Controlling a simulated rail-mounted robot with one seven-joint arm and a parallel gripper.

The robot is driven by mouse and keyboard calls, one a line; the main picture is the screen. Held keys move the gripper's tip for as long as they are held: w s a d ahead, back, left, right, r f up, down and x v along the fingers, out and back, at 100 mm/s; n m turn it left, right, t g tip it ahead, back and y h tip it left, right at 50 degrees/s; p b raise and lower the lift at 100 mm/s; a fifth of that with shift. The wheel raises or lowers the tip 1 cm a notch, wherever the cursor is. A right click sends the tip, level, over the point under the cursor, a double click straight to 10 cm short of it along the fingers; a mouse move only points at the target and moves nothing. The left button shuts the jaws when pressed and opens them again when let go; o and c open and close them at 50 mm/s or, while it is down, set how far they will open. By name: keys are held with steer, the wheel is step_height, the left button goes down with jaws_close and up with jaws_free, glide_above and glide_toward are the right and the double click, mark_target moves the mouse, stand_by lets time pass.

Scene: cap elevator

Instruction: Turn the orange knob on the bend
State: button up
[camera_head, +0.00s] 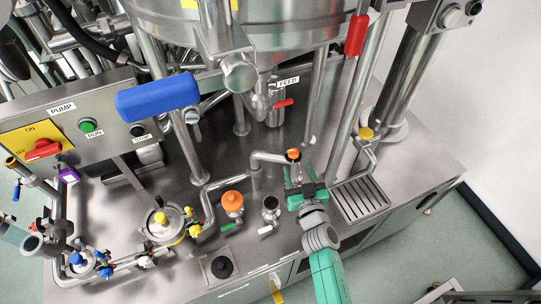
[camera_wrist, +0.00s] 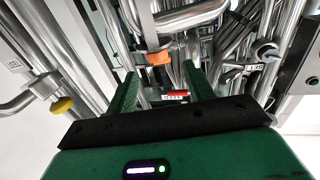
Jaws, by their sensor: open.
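The small orange knob (camera_head: 293,154) sits at the end of a bent steel pipe (camera_head: 268,156), right of centre in the head view. In the wrist view the orange knob (camera_wrist: 158,57) shows ahead, between the lines of the two fingers and a little above their tips. My green gripper (camera_head: 304,180) is just in front of the knob, on the near side. In the wrist view my gripper (camera_wrist: 160,82) has its two fingers apart with nothing held between them. I cannot tell the exact gap from fingertips to knob.
A larger orange knob (camera_head: 232,200) and a black knob (camera_head: 271,203) stand on the counter to the left. A drain grate (camera_head: 361,199) lies right of my gripper. Steel legs (camera_head: 346,100) and a tank (camera_head: 240,25) rise behind. A yellow knob (camera_head: 366,133) is at right.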

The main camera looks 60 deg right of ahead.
mark_target(295, 158)
steer(key=shift+s+f, duration=0.1)
steer(key=b+x, duration=0.2)
steer(key=x, duration=0.5)
steer(key=shift+d, duration=0.45)
steer(key=shift+w, duration=0.25)
steer(key=c, duration=0.9)
steer(key=shift+f+b, duration=0.1)
steer(key=shift+b, duration=0.25)
